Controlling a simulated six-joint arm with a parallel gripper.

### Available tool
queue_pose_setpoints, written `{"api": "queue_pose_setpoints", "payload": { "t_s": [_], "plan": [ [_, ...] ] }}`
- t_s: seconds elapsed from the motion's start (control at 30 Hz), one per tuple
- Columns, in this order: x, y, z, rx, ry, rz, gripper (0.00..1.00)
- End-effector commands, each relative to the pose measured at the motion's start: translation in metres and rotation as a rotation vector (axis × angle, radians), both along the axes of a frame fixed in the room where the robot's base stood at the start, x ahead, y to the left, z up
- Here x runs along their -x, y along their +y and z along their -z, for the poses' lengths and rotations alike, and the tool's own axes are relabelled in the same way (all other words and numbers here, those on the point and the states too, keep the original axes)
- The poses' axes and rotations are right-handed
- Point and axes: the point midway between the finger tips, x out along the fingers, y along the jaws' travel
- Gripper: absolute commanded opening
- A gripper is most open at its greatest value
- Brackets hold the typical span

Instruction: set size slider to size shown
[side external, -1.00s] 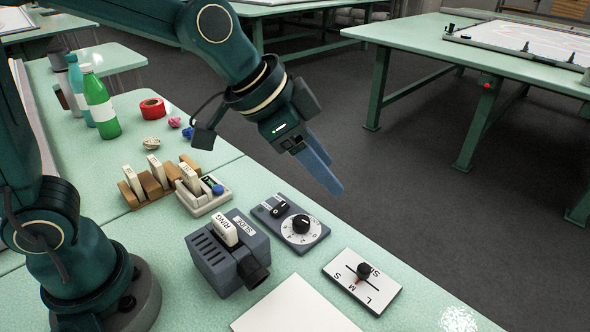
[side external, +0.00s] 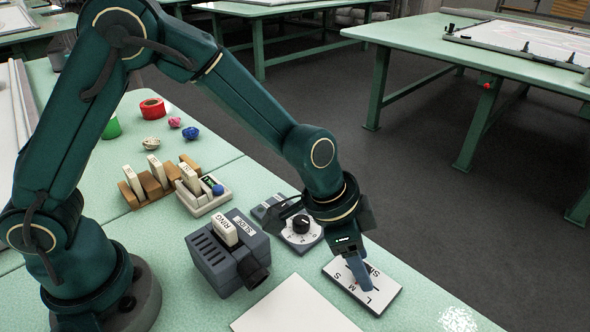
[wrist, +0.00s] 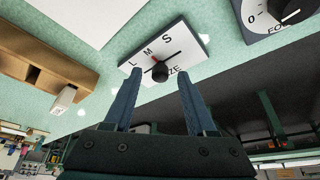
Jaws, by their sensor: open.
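The size slider is a white plate (side external: 385,292) lettered L, M, S and SIZE. It also shows in the wrist view (wrist: 197,52). Its black knob (wrist: 160,73) stands on the slot near the middle, with a red mark beside the M. My gripper (wrist: 160,80) is open, its blue fingers pointing toward the plate. In the wrist view the knob shows between the fingertips; contact cannot be told. In the side view the gripper (side external: 364,284) reaches down over the plate and hides the knob. No size sign is readable.
A dial box (side external: 303,240) and a grey box (side external: 228,264) labelled RING and SLIDE stand left of the plate. A white sheet (side external: 293,310) lies near the front edge. Wooden holders (side external: 153,188) and a white holder (side external: 205,203) with blue knob stand further back.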

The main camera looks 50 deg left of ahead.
Motion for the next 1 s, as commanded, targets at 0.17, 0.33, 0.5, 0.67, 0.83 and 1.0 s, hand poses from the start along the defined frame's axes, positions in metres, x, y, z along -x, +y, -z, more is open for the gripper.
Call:
{"api": "queue_pose_setpoints", "payload": {
  "t_s": [0.17,0.33,0.5,0.67,0.83,1.0],
  "plan": [
    [-0.0008,-0.0007,0.0025,-0.001,-0.001,0.001,0.57],
    [-0.0007,-0.0004,0.0023,-0.001,-0.001,0.000,0.37],
    [-0.0007,-0.0004,0.0022,-0.001,-0.001,0.000,0.00],
    [-0.0007,-0.0004,0.0021,0.000,0.000,-0.001,0.00],
    [-0.0006,-0.0004,0.0020,0.000,0.000,-0.001,0.00],
    [-0.0006,-0.0003,0.0019,0.000,0.000,-0.001,0.00]
  ]
}}
